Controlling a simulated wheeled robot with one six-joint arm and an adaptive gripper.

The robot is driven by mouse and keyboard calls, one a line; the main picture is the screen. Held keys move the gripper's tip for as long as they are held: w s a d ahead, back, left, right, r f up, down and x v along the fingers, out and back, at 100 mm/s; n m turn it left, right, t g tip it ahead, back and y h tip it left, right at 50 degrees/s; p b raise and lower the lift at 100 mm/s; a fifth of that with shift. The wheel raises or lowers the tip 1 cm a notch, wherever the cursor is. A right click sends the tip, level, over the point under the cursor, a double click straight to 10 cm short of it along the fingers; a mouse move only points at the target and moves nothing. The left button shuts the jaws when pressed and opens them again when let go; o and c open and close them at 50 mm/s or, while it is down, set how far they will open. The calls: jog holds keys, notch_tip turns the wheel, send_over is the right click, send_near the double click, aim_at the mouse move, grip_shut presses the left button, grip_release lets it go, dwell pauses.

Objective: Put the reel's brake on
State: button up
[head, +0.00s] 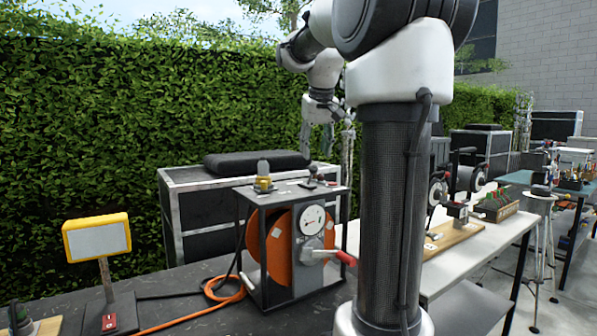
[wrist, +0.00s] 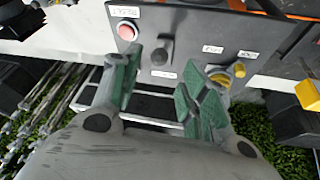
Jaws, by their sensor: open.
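The reel (head: 280,240) is an orange drum in a dark frame on the dark table. Its front has a round gauge (head: 312,219) and a crank with a red grip (head: 345,258). Its top panel (wrist: 190,50) carries a black knob (wrist: 160,52), a red button (wrist: 127,31) and a yellow knob (wrist: 238,70); the yellow knob (head: 263,178) also shows in the head view. Small white labels are too small to read surely, so which control is the brake is unclear. My gripper (wrist: 160,80) is open and empty, its green-padded fingers over the panel's edge near the black knob, apparently not touching.
A yellow-framed lamp (head: 97,238) stands at the left, and an orange cable (head: 210,312) runs over the table (head: 180,283). Black cases stand behind the reel, before a hedge. A white table (head: 490,235) with other devices is at the right.

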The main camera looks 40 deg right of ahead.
aim_at(314, 166)
jog(key=x, duration=0.7)
jog(key=shift+f, duration=0.35)
grip_shut()
